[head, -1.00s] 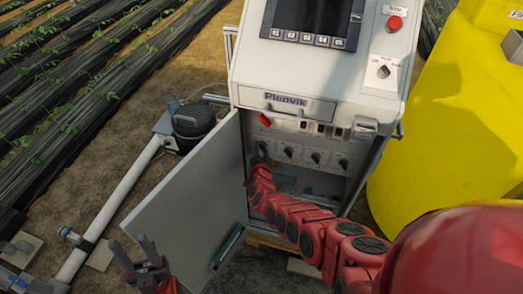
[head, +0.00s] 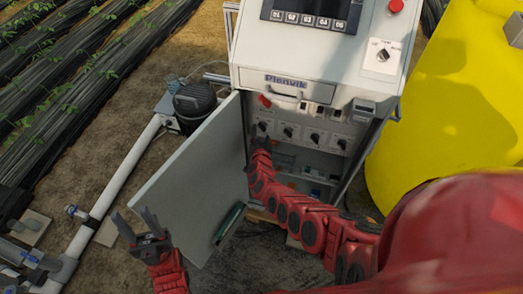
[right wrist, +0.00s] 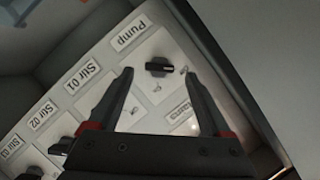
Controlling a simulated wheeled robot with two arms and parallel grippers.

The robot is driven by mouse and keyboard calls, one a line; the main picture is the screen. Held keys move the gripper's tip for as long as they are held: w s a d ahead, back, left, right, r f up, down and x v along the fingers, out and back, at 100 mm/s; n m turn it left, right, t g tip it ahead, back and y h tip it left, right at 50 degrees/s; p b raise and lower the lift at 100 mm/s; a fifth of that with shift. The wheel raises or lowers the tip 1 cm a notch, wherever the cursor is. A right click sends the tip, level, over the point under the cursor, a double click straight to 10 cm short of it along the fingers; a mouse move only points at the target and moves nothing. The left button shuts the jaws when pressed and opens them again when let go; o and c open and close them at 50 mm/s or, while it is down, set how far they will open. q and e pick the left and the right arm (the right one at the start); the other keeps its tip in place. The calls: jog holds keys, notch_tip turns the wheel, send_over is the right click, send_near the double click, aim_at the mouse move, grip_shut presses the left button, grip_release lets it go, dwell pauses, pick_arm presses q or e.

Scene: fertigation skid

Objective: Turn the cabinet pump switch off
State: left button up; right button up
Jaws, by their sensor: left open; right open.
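The open cabinet (head: 330,80) has a row of black rotary knobs inside. The pump switch (head: 262,126) is the leftmost knob. In the right wrist view the pump switch (right wrist: 158,67) is a black bar knob on a white plate labelled "Pump". My right gripper (head: 260,144) is just below that knob in the head view. In the right wrist view the open right gripper (right wrist: 155,62) has its fingertips on either side of the knob, with nothing gripped; contact cannot be told. My left gripper (head: 149,220) is open and empty, in front of the cabinet door.
The cabinet door (head: 190,185) stands swung open to the left. Stirrer knobs (head: 314,137) sit right of the pump switch. A red handle (head: 265,100) is above it. A yellow tank (head: 450,110) stands to the right, white pipe (head: 115,190) to the left.

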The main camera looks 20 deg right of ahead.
jog(key=v, duration=1.4)
jog(key=shift+d, duration=0.1)
dwell(0.3)
